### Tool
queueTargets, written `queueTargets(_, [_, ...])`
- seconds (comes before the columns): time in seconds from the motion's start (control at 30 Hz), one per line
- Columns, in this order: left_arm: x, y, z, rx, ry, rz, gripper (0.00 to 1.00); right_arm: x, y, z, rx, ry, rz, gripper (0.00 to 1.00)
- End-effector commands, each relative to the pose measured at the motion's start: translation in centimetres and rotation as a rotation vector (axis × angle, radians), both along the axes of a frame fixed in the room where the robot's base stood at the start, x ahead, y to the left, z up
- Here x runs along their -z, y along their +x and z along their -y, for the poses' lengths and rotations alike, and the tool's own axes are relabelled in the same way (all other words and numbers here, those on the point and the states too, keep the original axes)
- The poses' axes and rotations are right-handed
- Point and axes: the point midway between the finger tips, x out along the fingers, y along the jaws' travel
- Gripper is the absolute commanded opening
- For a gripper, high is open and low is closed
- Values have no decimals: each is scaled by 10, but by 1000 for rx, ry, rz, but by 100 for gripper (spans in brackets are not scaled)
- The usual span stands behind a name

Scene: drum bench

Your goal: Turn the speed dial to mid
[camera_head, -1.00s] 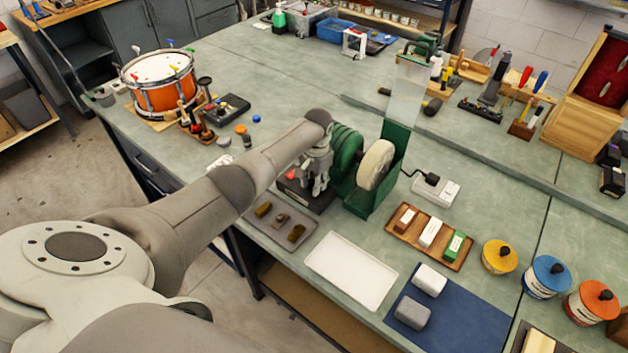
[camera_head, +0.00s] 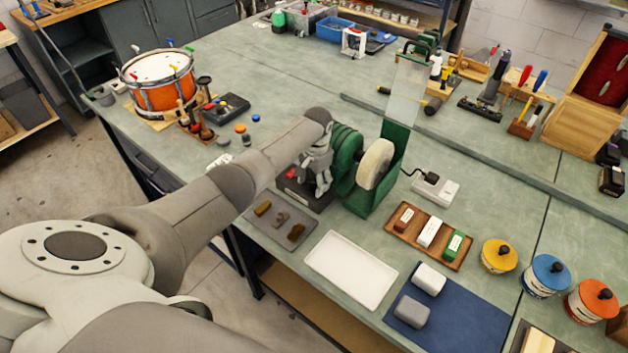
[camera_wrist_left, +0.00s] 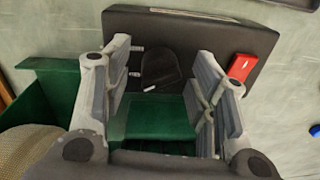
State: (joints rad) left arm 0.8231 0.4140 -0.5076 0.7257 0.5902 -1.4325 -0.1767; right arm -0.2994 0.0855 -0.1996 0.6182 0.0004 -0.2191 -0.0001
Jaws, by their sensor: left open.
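The green bench grinder (camera_head: 346,165) with its pale buffing wheel (camera_head: 376,164) stands mid-bench. My left gripper (camera_head: 318,182) is at the left side of its dark base, pointing down. In the left wrist view the gripper (camera_wrist_left: 168,90) is open. A black dial (camera_wrist_left: 160,76) with a short white pointer mark lies between its fingers, apart from both of them as far as I can tell. A red switch (camera_wrist_left: 240,67) is on the dark base panel (camera_wrist_left: 190,33) just beyond the right finger. The head view hides the dial behind my gripper. My right gripper is not in view.
A tray of small brown pieces (camera_head: 280,226) and a white tray (camera_head: 351,270) lie in front of the grinder. A wooden tray of compound bars (camera_head: 430,235) is to its right. A drum (camera_head: 158,82) stands at the far left.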

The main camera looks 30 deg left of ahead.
Motion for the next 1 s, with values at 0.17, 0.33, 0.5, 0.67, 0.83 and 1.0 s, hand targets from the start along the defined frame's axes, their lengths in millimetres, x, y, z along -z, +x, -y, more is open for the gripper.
queueTargets(0.17, [-18,0,1,2,-1,3,52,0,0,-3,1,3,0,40])
queueTargets(0.33, [-51,0,2,2,0,5,52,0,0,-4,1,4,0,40])
queueTargets(0.5, [-88,1,4,0,1,5,52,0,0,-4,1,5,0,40])
queueTargets(0.67, [-109,0,6,1,0,3,52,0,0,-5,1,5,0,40])
queueTargets(0.83, [-118,-1,6,0,1,1,52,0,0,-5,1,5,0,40])
queueTargets(1.0, [-118,-1,6,0,1,1,52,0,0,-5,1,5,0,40])
